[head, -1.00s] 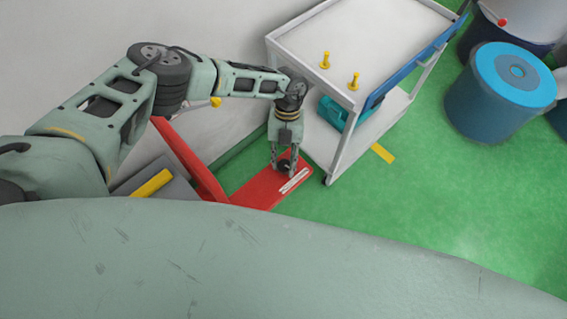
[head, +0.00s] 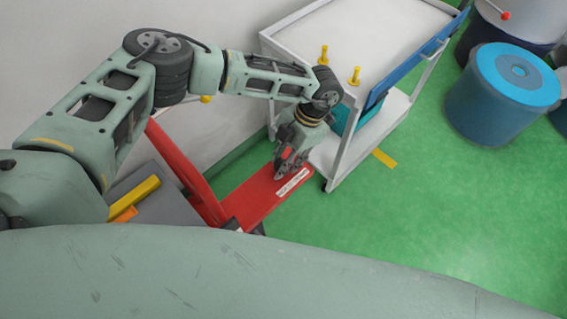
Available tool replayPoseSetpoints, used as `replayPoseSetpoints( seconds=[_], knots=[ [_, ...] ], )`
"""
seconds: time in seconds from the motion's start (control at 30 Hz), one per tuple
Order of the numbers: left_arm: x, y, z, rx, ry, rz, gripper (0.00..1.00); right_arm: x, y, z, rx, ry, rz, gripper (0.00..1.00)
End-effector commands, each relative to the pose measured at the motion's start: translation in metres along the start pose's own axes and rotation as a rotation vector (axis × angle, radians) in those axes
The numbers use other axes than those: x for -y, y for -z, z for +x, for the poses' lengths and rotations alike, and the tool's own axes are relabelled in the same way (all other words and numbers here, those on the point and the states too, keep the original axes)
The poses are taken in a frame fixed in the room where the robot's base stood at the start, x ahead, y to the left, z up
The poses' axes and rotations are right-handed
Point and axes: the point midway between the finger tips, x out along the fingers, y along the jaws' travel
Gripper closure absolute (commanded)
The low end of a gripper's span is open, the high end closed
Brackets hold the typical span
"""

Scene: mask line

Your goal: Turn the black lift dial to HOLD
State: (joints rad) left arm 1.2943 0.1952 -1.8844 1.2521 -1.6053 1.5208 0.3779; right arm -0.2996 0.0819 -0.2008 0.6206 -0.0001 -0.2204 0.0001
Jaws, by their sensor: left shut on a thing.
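My left gripper (head: 282,172) points down at the red panel (head: 252,200), beside a white label strip (head: 292,186) whose text is too small to read. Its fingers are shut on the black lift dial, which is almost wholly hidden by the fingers. I cannot read which position the dial points to. The gripper is tilted and twisted, with its wrist up and to the right of the fingertips. My right gripper is not in view.
A white cart (head: 376,40) with two yellow pegs on top and a teal item on its lower shelf stands close right of the gripper. A blue drum (head: 500,100) is at the far right. A grey unit with a yellow bar (head: 136,198) is at left.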

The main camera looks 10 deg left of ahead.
Motion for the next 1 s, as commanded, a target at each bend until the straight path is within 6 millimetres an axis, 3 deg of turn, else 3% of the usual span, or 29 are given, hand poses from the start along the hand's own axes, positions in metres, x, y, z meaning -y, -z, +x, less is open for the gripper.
replayPoseSetpoints(
  seconds=[0.3,0.9,0.93,1.0],
  knots=[
    [-0.006,-0.001,-0.001,0.005,-0.069,0.126,0.99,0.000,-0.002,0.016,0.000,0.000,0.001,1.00],
    [-0.006,-0.001,-0.004,0.007,-0.083,0.161,0.99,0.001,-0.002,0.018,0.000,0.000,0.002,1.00],
    [-0.006,-0.001,-0.004,0.008,-0.083,0.161,0.72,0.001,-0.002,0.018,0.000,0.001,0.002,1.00],
    [-0.006,-0.001,-0.004,0.008,-0.083,0.161,0.66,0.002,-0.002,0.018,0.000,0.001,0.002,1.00]
  ],
)
